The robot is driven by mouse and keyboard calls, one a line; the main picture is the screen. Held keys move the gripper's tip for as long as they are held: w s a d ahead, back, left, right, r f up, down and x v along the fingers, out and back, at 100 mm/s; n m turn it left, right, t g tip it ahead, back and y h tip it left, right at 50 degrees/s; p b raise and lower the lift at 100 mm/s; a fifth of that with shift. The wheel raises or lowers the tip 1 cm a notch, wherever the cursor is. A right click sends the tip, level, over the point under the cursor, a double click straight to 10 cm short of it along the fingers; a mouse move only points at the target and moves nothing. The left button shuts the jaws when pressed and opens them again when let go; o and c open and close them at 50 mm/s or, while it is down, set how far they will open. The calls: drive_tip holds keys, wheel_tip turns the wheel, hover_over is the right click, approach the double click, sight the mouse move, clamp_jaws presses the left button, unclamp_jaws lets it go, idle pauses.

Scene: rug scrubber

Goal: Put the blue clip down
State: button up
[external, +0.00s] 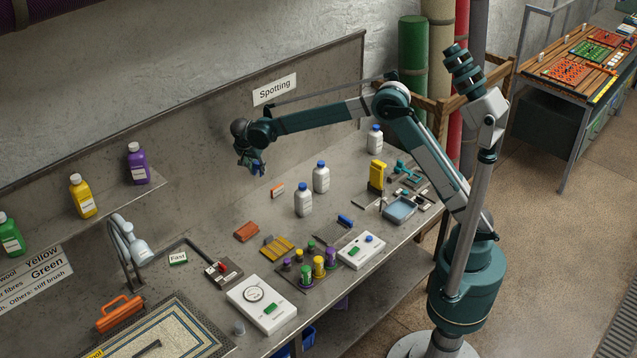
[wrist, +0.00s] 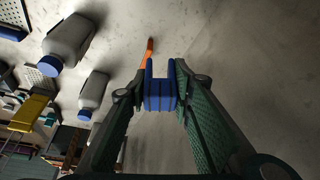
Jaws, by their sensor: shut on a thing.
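The blue clip (wrist: 160,94) is between the two green fingers of my gripper (wrist: 159,88) in the wrist view, and the fingers are shut on it. In the external view the clip (external: 258,168) shows as a small blue piece under my gripper (external: 250,165). My gripper is held above the back part of the grey workbench (external: 215,280), left of the "Spotting" sign. The clip is in the air, apart from the bench top.
Two white bottles with blue caps (external: 303,200) (external: 321,177) stand right of my gripper. A small orange-and-white item (external: 277,190) lies below it. Bare bench lies left of the block.

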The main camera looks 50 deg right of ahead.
wheel_tip(320, 180, down, 8)
drive_tip(key=shift+r, duration=0.15)
drive_tip(key=shift+d, duration=0.1)
drive_tip(key=shift+f, duration=3.15)
drive_tip(key=shift+f, duration=1.85)
drive_tip(key=shift+f+b, duration=0.2)
drive_tip(key=shift+b, duration=0.25)
drive_tip(key=o, duration=0.8)
drive_tip(key=shift+c, duration=0.2)
drive_tip(key=shift+r, duration=0.15)
